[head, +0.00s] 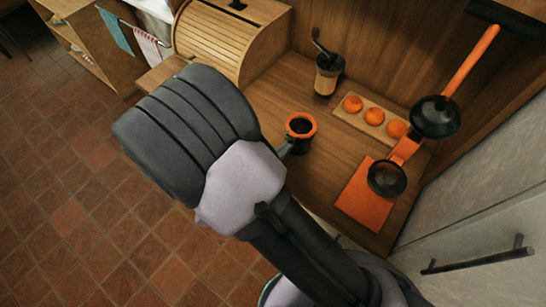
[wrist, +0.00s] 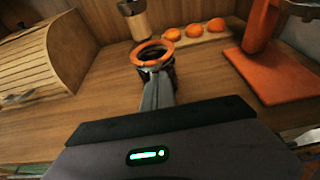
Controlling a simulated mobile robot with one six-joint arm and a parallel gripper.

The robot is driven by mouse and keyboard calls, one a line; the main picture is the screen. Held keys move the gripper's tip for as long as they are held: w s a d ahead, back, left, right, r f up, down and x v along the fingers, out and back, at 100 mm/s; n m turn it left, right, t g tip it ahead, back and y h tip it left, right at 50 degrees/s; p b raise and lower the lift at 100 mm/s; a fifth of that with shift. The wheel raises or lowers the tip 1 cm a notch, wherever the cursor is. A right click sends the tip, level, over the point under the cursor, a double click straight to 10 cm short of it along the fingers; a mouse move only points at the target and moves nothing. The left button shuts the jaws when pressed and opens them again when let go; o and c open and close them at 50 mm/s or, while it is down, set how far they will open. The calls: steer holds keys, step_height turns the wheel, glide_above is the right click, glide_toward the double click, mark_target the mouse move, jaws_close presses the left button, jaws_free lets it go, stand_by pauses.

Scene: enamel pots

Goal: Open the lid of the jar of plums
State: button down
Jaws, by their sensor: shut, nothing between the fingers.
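A small dark jar with an orange ring at its top (head: 301,126) stands on the wooden counter. It also shows in the wrist view (wrist: 146,46), upper centre. Inside the ring it looks dark; I cannot tell whether this is a lid or an open mouth, and no plums can be made out. My gripper (head: 285,149) is at the jar's near left side in the head view. In the wrist view its shut fingers (wrist: 155,88) point at the jar and cover part of its front. They hold nothing; whether they touch the jar is unclear.
A coffee grinder (head: 328,72) stands behind the jar. A board (head: 347,117) with three orange round things lies to the right, near an orange-and-black lever press (head: 366,195). A roll-top box (head: 220,40) is at the left. Bare counter (head: 275,92) lies between.

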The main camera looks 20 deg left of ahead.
steer(key=shift+x, duration=0.8)
steer(key=shift+r, duration=0.1)
